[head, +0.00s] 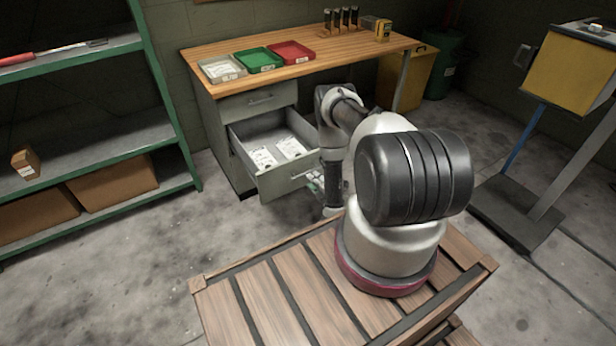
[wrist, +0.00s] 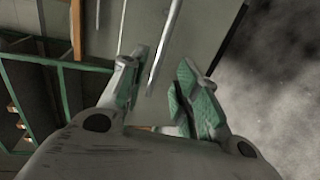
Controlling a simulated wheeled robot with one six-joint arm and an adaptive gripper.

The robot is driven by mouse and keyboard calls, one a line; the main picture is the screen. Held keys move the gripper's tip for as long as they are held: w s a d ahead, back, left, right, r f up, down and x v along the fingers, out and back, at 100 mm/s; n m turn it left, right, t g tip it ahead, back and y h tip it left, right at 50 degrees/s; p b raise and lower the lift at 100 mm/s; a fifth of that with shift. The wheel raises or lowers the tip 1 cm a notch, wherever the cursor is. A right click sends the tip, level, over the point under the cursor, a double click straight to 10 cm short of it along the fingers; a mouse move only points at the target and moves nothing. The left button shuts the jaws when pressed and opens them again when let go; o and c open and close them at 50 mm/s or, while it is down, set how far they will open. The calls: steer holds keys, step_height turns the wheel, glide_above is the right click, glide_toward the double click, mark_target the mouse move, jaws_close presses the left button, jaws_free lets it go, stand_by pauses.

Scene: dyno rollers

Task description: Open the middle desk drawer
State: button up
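The middle desk drawer (head: 287,180) is pulled well out of the grey cabinet under the desk, with white papers lying inside. The drawer above it (head: 258,100) is shut. My gripper (wrist: 162,58) is low beside the right end of the open drawer's front, mostly hidden by my arm in the head view. In the wrist view its green-padded fingers are apart. A thin pale bar (wrist: 165,45), seemingly the drawer's handle, runs down toward the gap between them. I cannot tell whether either finger touches it.
The wooden desktop (head: 340,58) carries a clear, a green (head: 258,60) and a red tray. Green shelving (head: 160,85) with cardboard boxes stands at the left. A yellow cabinet (head: 572,72) on a stand is at the right. Bare concrete floor lies in front of the desk.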

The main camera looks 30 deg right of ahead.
steer(key=shift+s+r, duration=0.25)
steer(key=shift+s, duration=0.9)
steer(key=shift+s+r, duration=0.25)
steer(key=shift+s, duration=0.9)
